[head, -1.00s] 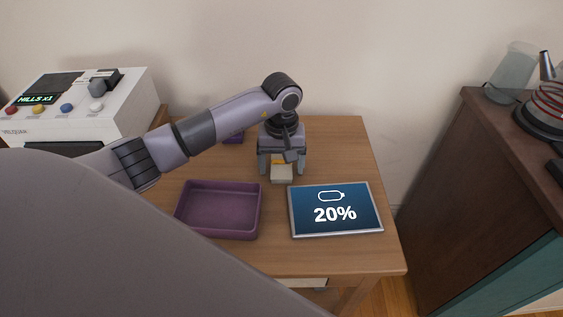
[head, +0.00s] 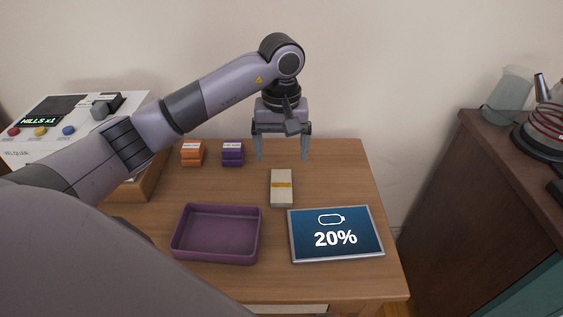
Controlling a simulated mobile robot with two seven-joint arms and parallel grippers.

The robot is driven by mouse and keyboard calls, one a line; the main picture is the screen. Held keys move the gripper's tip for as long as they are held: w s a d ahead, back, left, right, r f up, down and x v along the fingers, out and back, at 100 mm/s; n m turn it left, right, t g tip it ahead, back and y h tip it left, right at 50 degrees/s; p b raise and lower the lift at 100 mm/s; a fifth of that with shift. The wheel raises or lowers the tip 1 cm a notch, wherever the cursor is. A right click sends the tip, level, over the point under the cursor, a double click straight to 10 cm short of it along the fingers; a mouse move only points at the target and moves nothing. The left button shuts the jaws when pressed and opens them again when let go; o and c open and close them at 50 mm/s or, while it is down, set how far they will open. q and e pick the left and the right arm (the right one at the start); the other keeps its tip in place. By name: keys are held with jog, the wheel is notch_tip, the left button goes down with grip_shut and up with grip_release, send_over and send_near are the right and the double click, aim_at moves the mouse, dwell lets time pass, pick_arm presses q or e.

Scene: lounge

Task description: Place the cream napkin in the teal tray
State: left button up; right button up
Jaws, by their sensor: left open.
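A cream napkin (head: 282,196), folded into a flat block with a yellow band, lies on the wooden table behind the tablet. No teal tray shows; the tray (head: 216,254) in view is purple, empty and at the front left of the table. My left gripper (head: 282,157) is open and empty, pointing down. It is raised above the table, over and behind the napkin's far end, and not touching it. My right gripper is out of view.
A tablet (head: 336,237) reading 20% lies right of the tray. An orange packet stack (head: 192,154) and a purple one (head: 232,154) stand at the back left. A white machine (head: 60,125) is at far left, a dark cabinet (head: 500,200) at right.

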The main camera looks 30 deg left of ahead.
pick_arm(q)
jog(key=p, duration=0.2)
send_over(281, 190)
jog(key=f, duration=0.4)
jog(key=shift+s+a, duration=0.2)
jog(key=shift+s, duration=0.15)
jog(key=f, duration=0.4)
jog(key=f+p, duration=0.1)
jog(key=f, duration=0.1)
jog(key=shift+w+d+f, duration=0.3)
jog(key=shift+f, duration=0.6)
jog(key=c, duration=1.2)
jog(key=shift+r, duration=0.2)
notch_tip(281, 190, up, 19)
jog(key=s+d+f+m, duration=0.1)
jog(key=s+m, duration=0.1)
jog(key=s+d+f+m+p, duration=0.1)
jog(key=s+d+m, duration=0.1)
jog(key=s, duration=0.1)
jog(key=s+d+f+m, duration=0.2)
jog(key=shift+s+d+f, duration=0.1)
jog(key=shift+s+d, duration=0.1)
